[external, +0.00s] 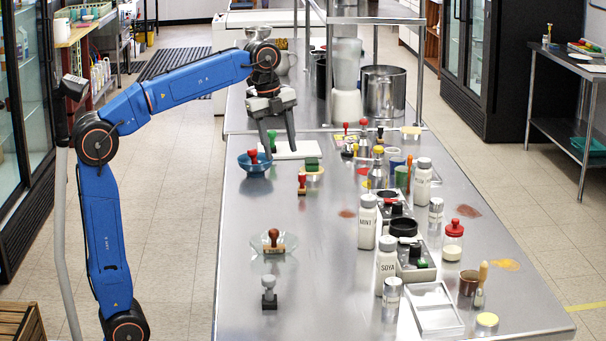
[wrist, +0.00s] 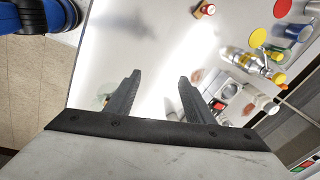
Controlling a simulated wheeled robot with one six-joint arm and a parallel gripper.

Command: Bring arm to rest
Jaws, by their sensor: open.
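My gripper (external: 281,150) hangs from my blue arm above the far half of the steel counter (external: 330,240), fingers pointing down. In the wrist view its two dark fingers (wrist: 160,76) are spread apart with nothing between them. In the external view the fingers are close in front of a white board (external: 292,152) and just right of a blue bowl (external: 255,164) holding a red-handled stamp (external: 253,156). I cannot tell the exact height of the fingertips above the counter.
A glass dish with a wooden-handled stamp (external: 274,240) and a grey stamp (external: 269,293) stand nearer on the left. White bottles such as the MINT bottle (external: 367,222), tins and stamps crowd the right. A shelf post (external: 420,62) rises behind. The counter's middle is mostly clear.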

